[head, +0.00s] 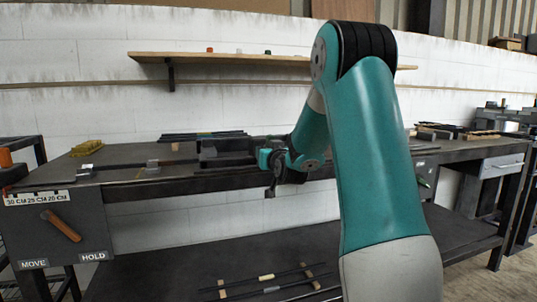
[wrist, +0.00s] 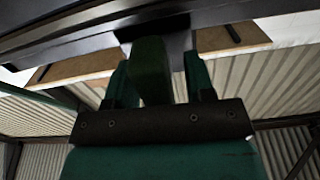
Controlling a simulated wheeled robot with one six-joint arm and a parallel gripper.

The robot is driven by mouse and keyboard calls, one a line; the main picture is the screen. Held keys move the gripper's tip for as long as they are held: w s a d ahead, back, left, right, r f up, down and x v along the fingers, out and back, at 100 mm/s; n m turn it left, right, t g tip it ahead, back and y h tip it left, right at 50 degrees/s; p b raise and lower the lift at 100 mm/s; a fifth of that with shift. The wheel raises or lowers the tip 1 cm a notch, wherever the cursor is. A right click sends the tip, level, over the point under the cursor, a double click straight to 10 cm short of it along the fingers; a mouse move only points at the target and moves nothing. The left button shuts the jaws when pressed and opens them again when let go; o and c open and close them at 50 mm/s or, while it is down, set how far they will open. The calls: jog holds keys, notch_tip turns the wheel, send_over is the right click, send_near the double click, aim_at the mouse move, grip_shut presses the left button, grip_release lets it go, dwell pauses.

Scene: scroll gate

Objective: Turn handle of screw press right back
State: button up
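My gripper (head: 271,187) is at the front edge of the long workbench in the head view, small and partly hidden by my own arm. In the wrist view my gripper (wrist: 158,75) has its two fingers spread apart. A dark green upright bar (wrist: 151,68), possibly a handle, stands between them. It is close to the left finger, with a gap on the right, so the fingers do not look closed on it. I cannot clearly make out a screw press. An orange lever (head: 62,226) sits tilted on a panel marked MOVE and HOLD at the left.
The dark workbench (head: 128,187) runs across the view, with metal bars (head: 200,135) and a yellow brush-like item (head: 86,148) on it. A lower shelf (head: 190,272) holds rods. A wooden wall shelf (head: 220,58) hangs behind.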

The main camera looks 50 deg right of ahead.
jog(key=shift+s, duration=0.1)
jog(key=b+v, duration=0.7)
jog(key=v, duration=1)
jog(key=shift+a, duration=0.2)
